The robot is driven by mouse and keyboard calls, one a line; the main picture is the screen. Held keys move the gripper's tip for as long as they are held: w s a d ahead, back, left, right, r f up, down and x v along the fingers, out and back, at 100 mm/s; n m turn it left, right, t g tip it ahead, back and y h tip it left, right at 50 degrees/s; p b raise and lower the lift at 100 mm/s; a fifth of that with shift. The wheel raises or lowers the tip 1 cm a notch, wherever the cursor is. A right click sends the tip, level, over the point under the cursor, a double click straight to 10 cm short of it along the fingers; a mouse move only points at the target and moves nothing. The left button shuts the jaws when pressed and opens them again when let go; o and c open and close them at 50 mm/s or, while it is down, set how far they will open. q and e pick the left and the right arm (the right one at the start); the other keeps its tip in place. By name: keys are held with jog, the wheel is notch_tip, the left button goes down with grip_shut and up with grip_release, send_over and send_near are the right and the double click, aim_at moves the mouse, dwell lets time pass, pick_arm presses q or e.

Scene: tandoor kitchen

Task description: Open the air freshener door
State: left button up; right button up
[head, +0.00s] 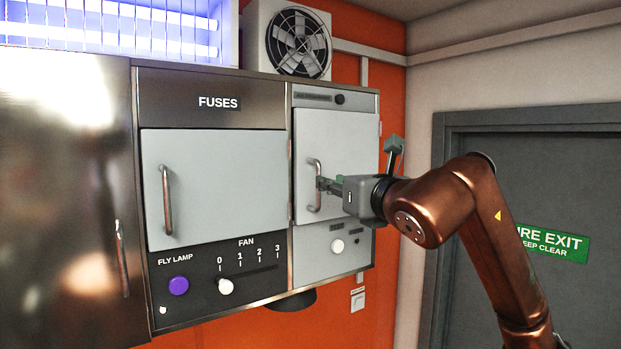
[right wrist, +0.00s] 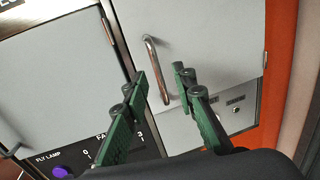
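The air freshener door (head: 347,140) is a pale grey panel at the right end of the wall cabinet. It looks shut, with a dark, hard-to-read label strip above it. Its upright metal bar handle (head: 312,169) is on the door's left side. My right gripper (head: 322,185) is at the handle from the right. In the right wrist view, its green fingers (right wrist: 160,76) are spread apart, with the lower part of the handle (right wrist: 152,58) showing between them. I cannot tell whether they touch it. My left gripper is in neither view.
The fuses door (head: 222,180) with its own handle is to the left, above a purple fly lamp button (head: 179,286) and a fan slider (head: 226,286). A grey exit door (head: 575,180) is at right.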

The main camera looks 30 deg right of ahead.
aim_at(318, 204)
jog(key=w+p, duration=0.2)
jog(key=w, duration=0.4)
jog(key=shift+w+r, duration=0.1)
jog(key=shift+w+d, duration=0.1)
jog(key=shift+w, duration=0.2)
jog(key=c, duration=0.3)
grip_shut()
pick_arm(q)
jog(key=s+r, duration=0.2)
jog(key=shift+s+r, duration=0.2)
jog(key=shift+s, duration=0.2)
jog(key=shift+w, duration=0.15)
